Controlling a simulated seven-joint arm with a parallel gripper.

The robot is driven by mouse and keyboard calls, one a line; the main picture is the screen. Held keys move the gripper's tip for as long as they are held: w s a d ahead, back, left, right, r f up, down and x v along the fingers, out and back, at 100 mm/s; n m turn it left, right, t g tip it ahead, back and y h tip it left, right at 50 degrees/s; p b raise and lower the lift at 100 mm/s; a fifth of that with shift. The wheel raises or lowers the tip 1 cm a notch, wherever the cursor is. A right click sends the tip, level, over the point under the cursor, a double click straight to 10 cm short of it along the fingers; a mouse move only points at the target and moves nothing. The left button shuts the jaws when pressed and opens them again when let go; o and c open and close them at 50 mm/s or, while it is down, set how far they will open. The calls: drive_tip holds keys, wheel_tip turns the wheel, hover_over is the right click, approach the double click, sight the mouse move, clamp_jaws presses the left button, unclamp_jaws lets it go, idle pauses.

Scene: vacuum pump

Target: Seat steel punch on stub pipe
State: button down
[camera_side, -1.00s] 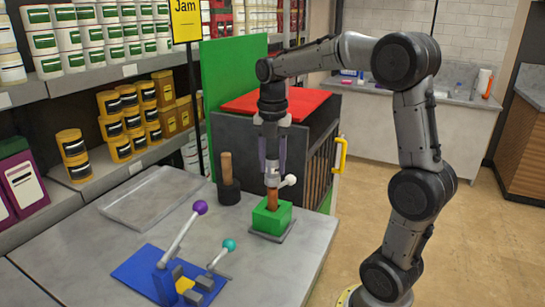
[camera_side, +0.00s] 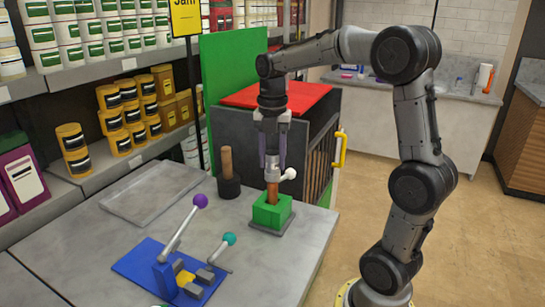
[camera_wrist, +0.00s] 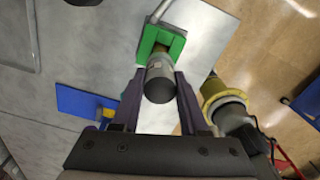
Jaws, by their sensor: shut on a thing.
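My gripper (camera_side: 271,163) points straight down over the green block and is shut on the steel punch (camera_side: 271,172), a grey cylinder. The punch also shows between my fingers in the wrist view (camera_wrist: 160,80). The stub pipe (camera_side: 272,192) is copper-brown and stands upright in the green block (camera_side: 272,214). The punch's lower end meets the top of the pipe in the side view, in line with it. Whether it is fully seated I cannot tell.
A white-knobbed lever (camera_side: 288,174) stands beside the pipe. A dark holder with a wooden handle (camera_side: 226,162) is to the left. A blue plate (camera_side: 150,268) carries levers with purple and teal knobs. An empty grey tray (camera_side: 140,202) lies behind. A dark cabinet (camera_side: 240,130) stands close behind my gripper.

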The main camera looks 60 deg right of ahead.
drive_tip(key=shift+f, duration=1.25)
idle(1.5)
drive_tip(key=shift+c, duration=1.8)
unclamp_jaws()
drive_tip(key=shift+r, duration=4.5)
